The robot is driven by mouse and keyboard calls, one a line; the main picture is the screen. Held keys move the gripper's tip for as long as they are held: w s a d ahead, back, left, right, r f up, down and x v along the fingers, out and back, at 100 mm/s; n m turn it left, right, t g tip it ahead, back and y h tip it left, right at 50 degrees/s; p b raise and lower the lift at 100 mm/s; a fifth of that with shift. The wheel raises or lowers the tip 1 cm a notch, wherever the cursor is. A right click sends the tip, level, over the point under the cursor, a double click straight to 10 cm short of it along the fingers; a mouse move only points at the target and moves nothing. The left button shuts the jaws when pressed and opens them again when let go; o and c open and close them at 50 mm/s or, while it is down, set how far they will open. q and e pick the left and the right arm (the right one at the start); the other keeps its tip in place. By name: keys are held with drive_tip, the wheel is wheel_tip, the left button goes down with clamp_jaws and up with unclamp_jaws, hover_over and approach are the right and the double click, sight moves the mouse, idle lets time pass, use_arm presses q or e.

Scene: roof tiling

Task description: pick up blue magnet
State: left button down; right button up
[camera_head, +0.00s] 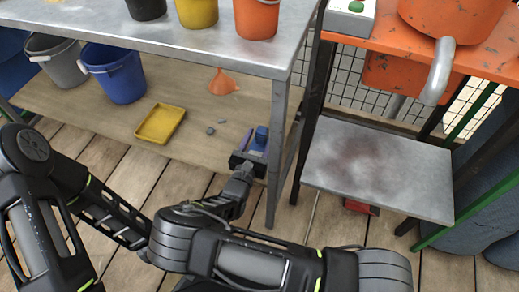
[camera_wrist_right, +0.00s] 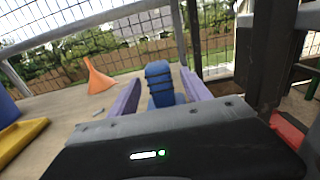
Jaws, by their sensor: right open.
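The blue magnet (camera_head: 261,135) stands on the lower wooden shelf of the metal table, close to its right front leg. In the right wrist view the blue magnet (camera_wrist_right: 161,84) is an upright blue block with dark ridges. My right gripper (camera_head: 254,140) is open at it. Its two purple fingers (camera_wrist_right: 160,98) stand on either side of the magnet, with a gap showing at the left. The magnet's lower part is hidden behind the gripper body. My left gripper is not in view; part of my left arm shows at the left.
An orange funnel (camera_head: 223,82), a yellow tray (camera_head: 160,123) and small grey pieces (camera_head: 211,131) lie on the shelf to the left. A blue bucket (camera_head: 115,73) is farther left. The table leg (camera_head: 277,150) is close to my right gripper. A grey metal platform (camera_head: 377,170) stands at the right.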

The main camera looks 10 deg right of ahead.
drive_tip(key=shift+w+d, duration=0.1)
drive_tip(key=shift+w, duration=0.05)
drive_tip(key=shift+c, duration=0.2)
idle(0.3)
drive_tip(key=shift+r, duration=0.1)
clamp_jaws()
idle(0.4)
